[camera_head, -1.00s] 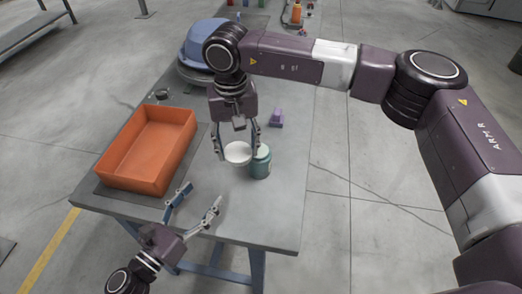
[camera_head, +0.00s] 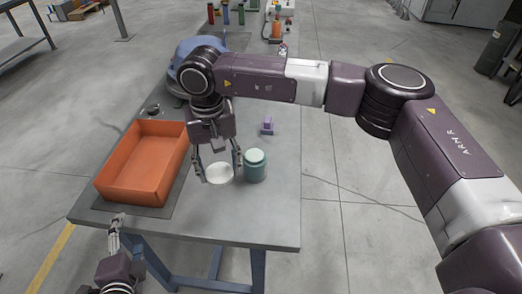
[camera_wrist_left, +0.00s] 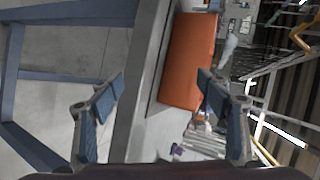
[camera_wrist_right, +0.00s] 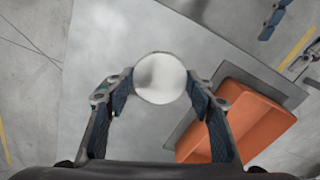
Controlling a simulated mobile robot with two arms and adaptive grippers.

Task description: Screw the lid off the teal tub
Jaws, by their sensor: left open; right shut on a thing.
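The teal tub (camera_head: 255,170) stands upright on the table, with a paler teal top; whether that is its lid I cannot tell. My right gripper (camera_head: 220,172) is just left of it, fingers pointing down, shut on a white round thing (camera_head: 219,174). In the right wrist view the white round thing (camera_wrist_right: 160,78) sits between the fingertips. Whether it touches the table I cannot tell. My left gripper (camera_head: 115,219) is low at the table's front left, by the orange tray. In the left wrist view (camera_wrist_left: 160,88) its fingers are wide apart and empty.
An orange tray (camera_head: 117,190) sits on a dark mat at the table's left. A small purple object (camera_head: 267,127) stands behind the tub. A blue rounded object (camera_head: 184,53) is further back. The table's front right (camera_head: 270,220) is clear.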

